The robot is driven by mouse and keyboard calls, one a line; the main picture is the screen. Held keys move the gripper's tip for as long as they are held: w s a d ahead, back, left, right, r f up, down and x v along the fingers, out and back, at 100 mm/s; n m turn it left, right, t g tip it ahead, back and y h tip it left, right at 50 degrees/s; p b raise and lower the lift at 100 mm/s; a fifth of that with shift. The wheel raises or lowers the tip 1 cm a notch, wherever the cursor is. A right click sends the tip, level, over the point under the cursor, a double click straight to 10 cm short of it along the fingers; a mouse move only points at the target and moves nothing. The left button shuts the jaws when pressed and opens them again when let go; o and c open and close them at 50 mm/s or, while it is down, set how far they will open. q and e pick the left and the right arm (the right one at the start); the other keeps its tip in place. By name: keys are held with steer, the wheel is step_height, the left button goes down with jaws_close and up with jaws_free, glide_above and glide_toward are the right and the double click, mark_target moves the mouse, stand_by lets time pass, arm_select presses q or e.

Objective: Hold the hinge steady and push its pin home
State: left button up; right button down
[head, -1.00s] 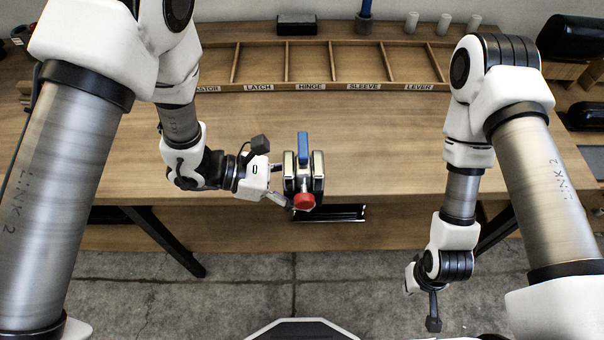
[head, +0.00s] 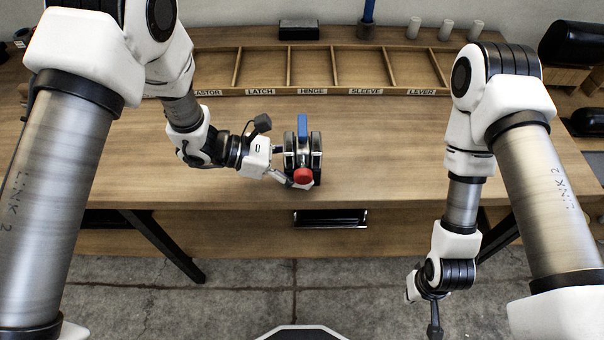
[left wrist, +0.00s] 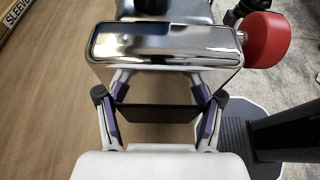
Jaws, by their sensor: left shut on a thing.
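The hinge (head: 316,152) is a chrome block with dark parts and a blue bar (head: 302,128) on its far side. A red-headed pin (head: 303,175) sticks out of its near side, towards me. My left gripper (head: 284,174) is shut on the hinge from the left, near the table's front edge. In the left wrist view the hinge's chrome face (left wrist: 165,45) spans the fingertips, and the red head (left wrist: 265,38) stands off its right side on a short stem. How deep the pin sits is hidden. My right gripper (head: 424,292) hangs low at the right, away from the hinge; its fingers are unclear.
A wooden tray (head: 310,92) with labelled compartments lies at the back of the table (head: 400,150). White cups (head: 445,30) and a black box (head: 299,30) stand behind it. A dark drawer opening (head: 330,218) is in the table's front. The tabletop around the hinge is clear.

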arm_select(q)
steer(key=shift+w+a+f+b, duration=0.1)
steer(key=shift+w+f+b, duration=0.3)
steer(key=shift+w, duration=0.95)
steer(key=shift+w+a+f+b, duration=0.1)
steer(key=shift+w+f+b, duration=0.25)
steer(key=shift+w, duration=1.05)
steer(key=shift+w+f+b, duration=0.25)
steer(key=shift+w+b, duration=0.2)
steer(key=shift+w, duration=1.5)
steer(key=shift+f+b, duration=0.45)
steer(key=shift+f, duration=0.2)
